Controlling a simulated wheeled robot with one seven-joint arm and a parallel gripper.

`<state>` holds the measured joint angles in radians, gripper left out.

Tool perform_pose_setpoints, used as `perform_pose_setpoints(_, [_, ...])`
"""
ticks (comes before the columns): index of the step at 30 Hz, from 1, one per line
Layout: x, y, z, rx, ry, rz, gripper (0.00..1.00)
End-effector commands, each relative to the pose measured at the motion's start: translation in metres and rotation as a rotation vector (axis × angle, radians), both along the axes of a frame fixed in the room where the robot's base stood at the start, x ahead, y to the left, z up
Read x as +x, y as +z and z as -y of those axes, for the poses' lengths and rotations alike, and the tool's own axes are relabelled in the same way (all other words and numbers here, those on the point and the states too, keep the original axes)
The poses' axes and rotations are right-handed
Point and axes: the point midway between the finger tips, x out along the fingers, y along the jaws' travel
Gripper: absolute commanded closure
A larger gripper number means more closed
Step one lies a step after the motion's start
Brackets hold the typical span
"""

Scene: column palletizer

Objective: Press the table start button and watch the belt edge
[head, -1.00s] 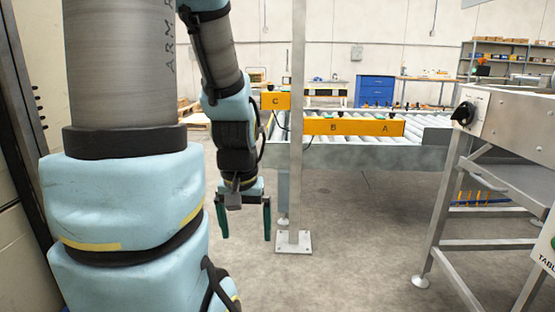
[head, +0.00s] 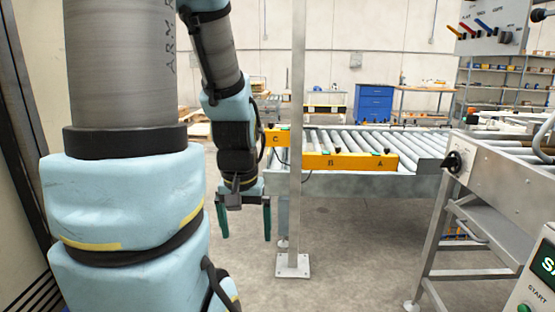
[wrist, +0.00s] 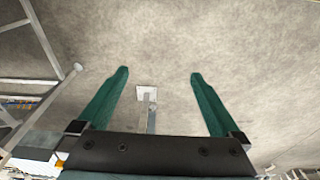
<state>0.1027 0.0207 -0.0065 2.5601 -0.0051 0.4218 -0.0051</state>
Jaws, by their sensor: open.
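A pale control panel (head: 540,262) stands at the lower right edge of the head view, cut off by the frame. It carries a dark green display, a START label and a partly visible green button (head: 523,308). A metal conveyor table (head: 500,165) with a black knob (head: 454,161) stands behind it; its belt surface is mostly out of sight. My gripper (head: 245,237) hangs pointing down at the centre-left, open and empty, well away from the panel. In the wrist view its two green fingers (wrist: 160,73) are spread over bare floor.
A roller conveyor (head: 420,150) with yellow plates (head: 350,162) marked A, B and C lies ahead. A metal post (head: 296,150) on a floor plate stands just right of my gripper. A box with coloured levers (head: 484,27) is at upper right. The floor between post and table is clear.

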Motion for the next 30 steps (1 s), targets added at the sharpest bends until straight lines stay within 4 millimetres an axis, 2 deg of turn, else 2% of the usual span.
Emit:
perform_pose_setpoints(3, [0.0000, -0.0010, 0.0000, 0.000, 0.000, 0.000, 0.00])
perform_pose_setpoints(30, [0.0000, -0.0008, 0.0000, 0.000, 0.000, 0.000, 1.00])
